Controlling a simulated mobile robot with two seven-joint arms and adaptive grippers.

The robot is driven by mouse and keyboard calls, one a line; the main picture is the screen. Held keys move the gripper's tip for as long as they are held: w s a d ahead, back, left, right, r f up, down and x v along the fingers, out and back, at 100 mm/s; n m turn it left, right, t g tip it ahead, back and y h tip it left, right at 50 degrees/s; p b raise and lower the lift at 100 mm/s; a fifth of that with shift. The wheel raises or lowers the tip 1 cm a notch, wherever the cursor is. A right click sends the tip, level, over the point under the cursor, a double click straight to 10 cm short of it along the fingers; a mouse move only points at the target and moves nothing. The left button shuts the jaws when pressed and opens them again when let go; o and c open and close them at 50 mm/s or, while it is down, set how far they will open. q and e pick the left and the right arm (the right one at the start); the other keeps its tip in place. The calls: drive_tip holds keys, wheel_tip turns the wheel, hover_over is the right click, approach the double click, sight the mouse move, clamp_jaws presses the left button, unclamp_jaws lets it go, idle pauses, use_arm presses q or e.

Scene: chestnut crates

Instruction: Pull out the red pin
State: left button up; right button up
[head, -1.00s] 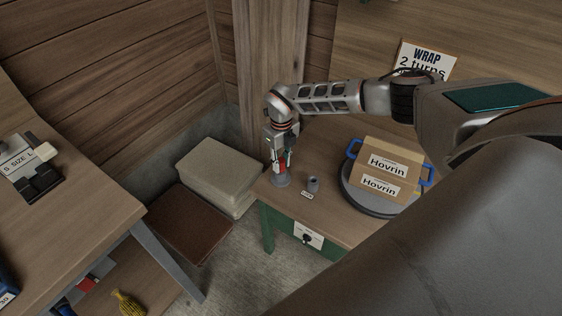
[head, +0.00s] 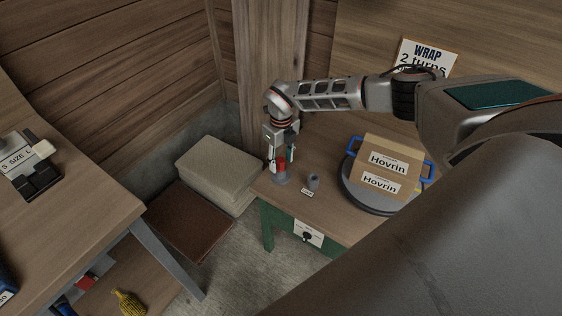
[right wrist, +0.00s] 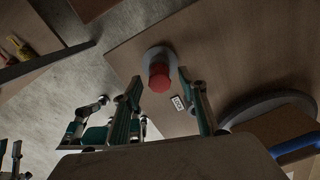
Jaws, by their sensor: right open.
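The red pin (head: 281,164) stands upright in a round grey base on the left end of the green-framed table. It also shows in the right wrist view (right wrist: 159,77) as a red cylinder. My right gripper (head: 281,160) points down over the pin. In the right wrist view, its fingers (right wrist: 160,82) are open, one on either side of the pin, with a gap visible at each side. Whether a finger touches the pin I cannot tell. My left gripper is not in view.
Stacked grey slabs (head: 220,163) lie left of the table. Another table (head: 75,215) is at the left.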

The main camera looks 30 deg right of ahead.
wheel_tip(320, 180, up, 11)
idle(0.4)
idle(0.4)
